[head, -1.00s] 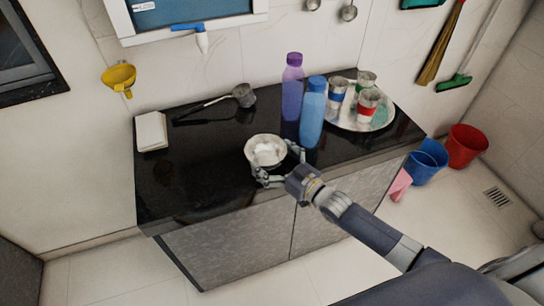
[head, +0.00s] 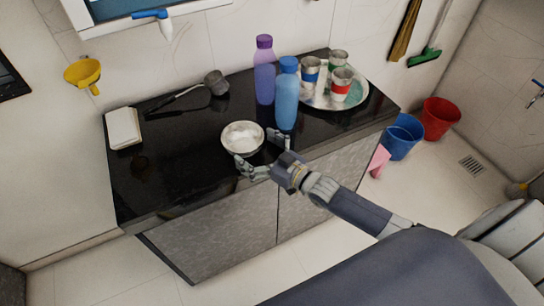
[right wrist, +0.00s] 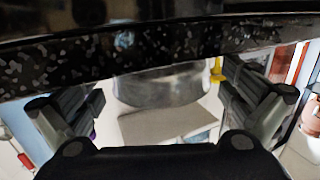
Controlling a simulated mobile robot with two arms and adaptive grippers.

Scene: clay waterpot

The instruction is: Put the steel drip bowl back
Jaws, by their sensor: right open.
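The steel drip bowl (head: 243,137) stands upright on the black counter near its front edge, its bright inside facing up. My right gripper (head: 262,151) is open at the bowl's front right side, one finger in front of it and one to its right. In the right wrist view the bowl's grey side (right wrist: 160,86) shows between the two spread fingers, with a gap to each finger. I cannot tell whether either finger touches it. My left gripper is not in view.
Purple (head: 264,70) and blue (head: 287,94) bottles stand behind the bowl to the right. A round steel tray (head: 320,101) holds several cups. A long-handled ladle (head: 216,83) and a white block (head: 123,128) lie to the left.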

